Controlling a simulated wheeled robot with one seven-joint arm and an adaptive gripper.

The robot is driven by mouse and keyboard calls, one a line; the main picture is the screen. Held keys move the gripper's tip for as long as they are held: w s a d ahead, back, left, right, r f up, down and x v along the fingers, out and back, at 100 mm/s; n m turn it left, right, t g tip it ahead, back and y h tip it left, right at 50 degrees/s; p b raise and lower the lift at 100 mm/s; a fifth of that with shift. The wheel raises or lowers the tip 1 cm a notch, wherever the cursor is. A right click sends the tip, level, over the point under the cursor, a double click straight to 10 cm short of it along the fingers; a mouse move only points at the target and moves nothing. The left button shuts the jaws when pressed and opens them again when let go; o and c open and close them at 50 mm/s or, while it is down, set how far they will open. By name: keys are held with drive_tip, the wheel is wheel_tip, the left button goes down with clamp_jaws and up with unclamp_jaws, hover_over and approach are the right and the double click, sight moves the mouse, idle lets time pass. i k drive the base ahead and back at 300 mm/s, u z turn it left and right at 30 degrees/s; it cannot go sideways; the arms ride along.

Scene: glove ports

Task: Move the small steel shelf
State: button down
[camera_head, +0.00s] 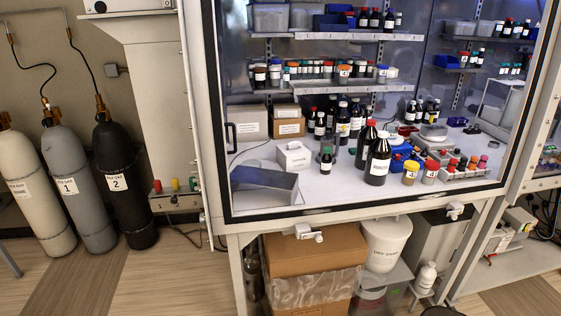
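A low grey metal piece that looks like the small steel shelf (265,183) stands on the white floor of the glass-fronted cabinet, at its front left. Its flat top is tilted in the picture and its right end shows as a lighter face. It sits behind the cabinet's front glass and frame. A white box (293,157) stands just behind and to the right of it. I cannot make out anything on top of the shelf. My gripper is not in view.
Dark bottles (378,158) and jars crowd the cabinet floor's middle and right. Gas cylinders (65,185) stand at the left. A cardboard box (314,250) and a white bucket (384,245) sit under the cabinet. The wooden floor (165,280) at front left is clear.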

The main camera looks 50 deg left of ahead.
sight(286, 181)
drive_tip(key=i, duration=0.7)
drive_tip(key=u, duration=2.15)
